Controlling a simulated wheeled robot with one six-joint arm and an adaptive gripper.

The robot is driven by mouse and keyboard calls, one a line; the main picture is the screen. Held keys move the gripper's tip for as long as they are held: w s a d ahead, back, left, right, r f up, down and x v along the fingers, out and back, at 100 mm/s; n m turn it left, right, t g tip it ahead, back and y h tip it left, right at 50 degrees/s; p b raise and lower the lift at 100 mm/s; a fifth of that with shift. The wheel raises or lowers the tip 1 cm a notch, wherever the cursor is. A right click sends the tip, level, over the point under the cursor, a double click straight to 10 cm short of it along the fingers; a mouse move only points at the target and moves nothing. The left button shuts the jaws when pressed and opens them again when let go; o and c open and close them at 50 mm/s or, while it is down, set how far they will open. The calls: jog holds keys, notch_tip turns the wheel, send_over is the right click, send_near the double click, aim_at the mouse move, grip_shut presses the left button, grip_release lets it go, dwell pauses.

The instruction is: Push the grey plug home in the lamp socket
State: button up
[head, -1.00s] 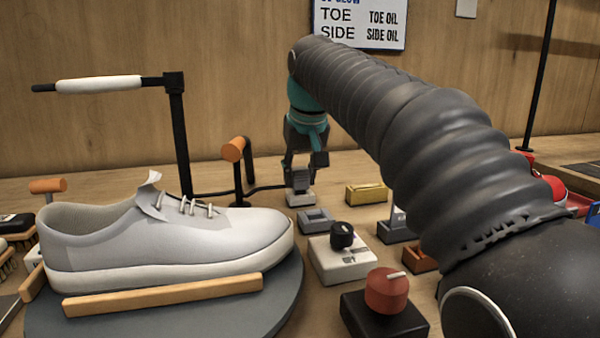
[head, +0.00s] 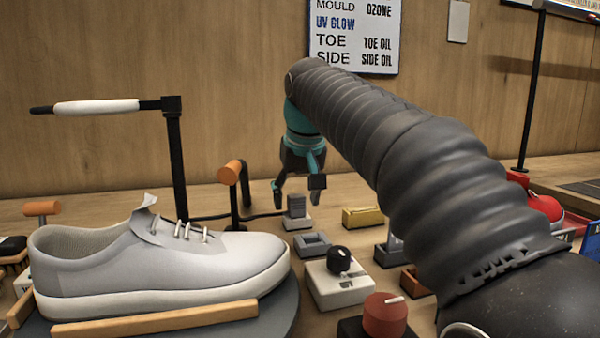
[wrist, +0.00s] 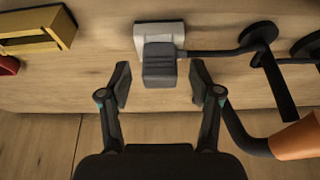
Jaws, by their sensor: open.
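The grey plug (head: 296,205) stands upright in the white lamp socket (head: 297,223) on the bench behind the shoe. A black cable runs from it to the left, toward the lamp stand. I cannot tell whether any gap is left between plug and socket.
A black lamp stand (head: 176,160) and an orange-ended post (head: 232,190) stand left of the plug. A grey sneaker (head: 160,255) is at front left. A yellow block (head: 363,217), a grey tray (head: 312,245) and a white box with a black knob (head: 338,282) are nearby.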

jog(key=v, duration=1.1)
jog(key=shift+s+f, duration=0.1)
jog(key=shift+f, duration=0.05)
